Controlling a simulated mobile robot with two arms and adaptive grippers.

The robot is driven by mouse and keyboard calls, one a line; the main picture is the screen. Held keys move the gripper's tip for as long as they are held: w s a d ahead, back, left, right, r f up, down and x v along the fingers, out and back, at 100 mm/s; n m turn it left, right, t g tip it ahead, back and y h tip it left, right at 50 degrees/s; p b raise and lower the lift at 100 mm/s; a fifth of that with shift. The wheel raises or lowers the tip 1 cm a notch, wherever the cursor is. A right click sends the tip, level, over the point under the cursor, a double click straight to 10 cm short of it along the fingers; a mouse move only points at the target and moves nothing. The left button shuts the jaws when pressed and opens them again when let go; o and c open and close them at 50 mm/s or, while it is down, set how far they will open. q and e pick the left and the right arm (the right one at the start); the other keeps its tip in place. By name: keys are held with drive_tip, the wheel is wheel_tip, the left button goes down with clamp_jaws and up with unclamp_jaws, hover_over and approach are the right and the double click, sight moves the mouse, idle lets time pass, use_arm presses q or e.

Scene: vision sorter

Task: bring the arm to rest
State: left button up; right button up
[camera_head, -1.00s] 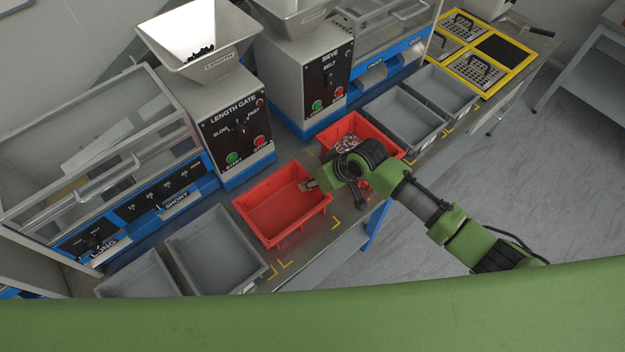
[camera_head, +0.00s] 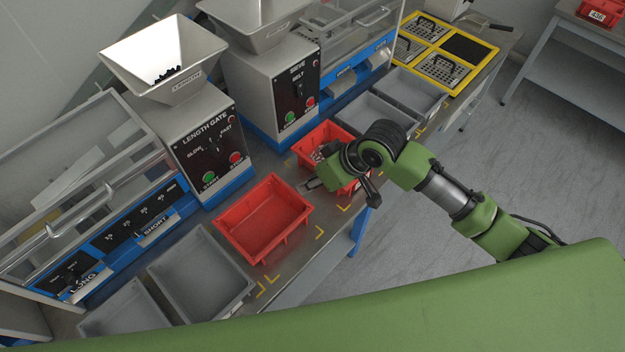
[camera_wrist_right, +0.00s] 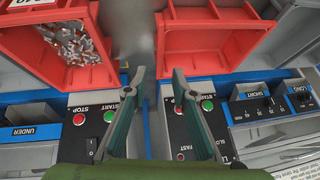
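My right arm comes in from the right in the head view. Its gripper (camera_head: 312,185) hangs above the bench between the two red trays. In the right wrist view the two fingers of the right gripper (camera_wrist_right: 158,90) stand apart with nothing between them, so it is open and empty. My left gripper is in neither view.
An empty red tray (camera_head: 300,222) is left of the gripper; a red tray with metal parts (camera_wrist_right: 18,40) is beside it. Grey bins (camera_head: 240,285) (camera_head: 352,118) stand along the bench. The length gate (camera_head: 185,135) and sieve machine (camera_head: 270,95) stand behind.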

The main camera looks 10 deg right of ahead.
idle(0.6)
drive_tip(key=s+f+m, duration=0.1)
drive_tip(key=s+f, duration=0.1)
drive_tip(key=s, duration=0.7)
drive_tip(key=s+d+f+m+h, duration=0.2)
drive_tip(key=s+d+m+h, duration=0.2)
drive_tip(key=s+d, duration=0.85)
drive_tip(key=s+f+g, duration=0.2)
drive_tip(key=s+f, duration=0.1)
drive_tip(key=f, duration=2.5)
drive_tip(key=s+d+f+g, duration=0.1)
drive_tip(key=s+d+f, duration=0.2)
drive_tip(key=s+f, duration=1.1)
drive_tip(key=shift+s+f+n+h, duration=0.15)
drive_tip(key=shift+s+n+h, duration=0.25)
drive_tip(key=shift+s, duration=0.7)
